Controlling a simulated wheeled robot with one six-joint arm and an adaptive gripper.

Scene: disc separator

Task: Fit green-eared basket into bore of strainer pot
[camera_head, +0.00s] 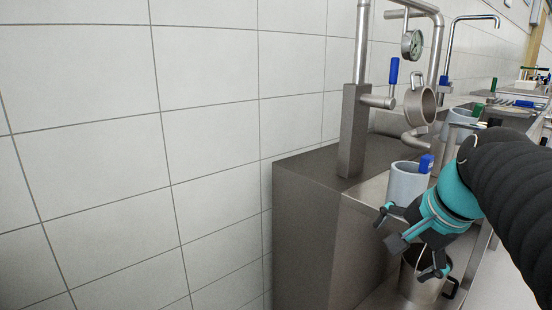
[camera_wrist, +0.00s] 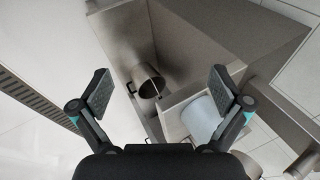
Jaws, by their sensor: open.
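A light grey cylinder with a green ear (camera_head: 477,110), which looks like the green-eared basket (camera_head: 461,118), stands on the far part of the bench, partly behind my arm. A round steel housing (camera_head: 421,106) on the pipework, open towards the camera, looks like the strainer pot. A similar grey cylinder with a blue ear (camera_head: 407,181) stands nearer, just behind my gripper (camera_head: 408,247). My gripper is open and empty, pointing down beside this near cylinder and above a steel bucket.
The steel bucket (camera_head: 421,278) stands low in a recess and shows in the wrist view (camera_wrist: 148,82). A light grey cylinder (camera_wrist: 201,119) is near the right finger. A steel post (camera_head: 353,130), a blue-handled valve and a gauge (camera_head: 412,44) rise above the bench. The left side is tiled wall.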

